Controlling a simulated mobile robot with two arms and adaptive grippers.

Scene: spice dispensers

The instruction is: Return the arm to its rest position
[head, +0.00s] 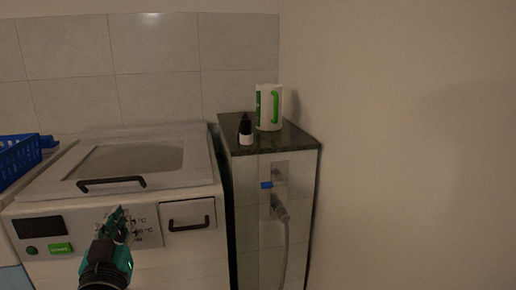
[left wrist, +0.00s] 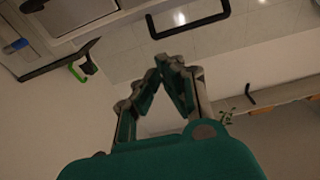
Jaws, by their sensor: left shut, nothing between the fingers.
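My left gripper (head: 117,218) is shut with nothing in it. In the head view it stands in front of the white machine's front panel, at the lower left. In the left wrist view its two fingertips (left wrist: 168,62) come together to a point, with no object between them. My right gripper shows in neither view.
A white machine (head: 190,185) with a dark lid handle (head: 111,184) fills the left. A tiled pedestal (head: 247,190) beside it carries a white and green container (head: 266,112) and a small dark-capped bottle (head: 246,131). A blue basket (head: 20,157) sits far left. The right side is plain wall.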

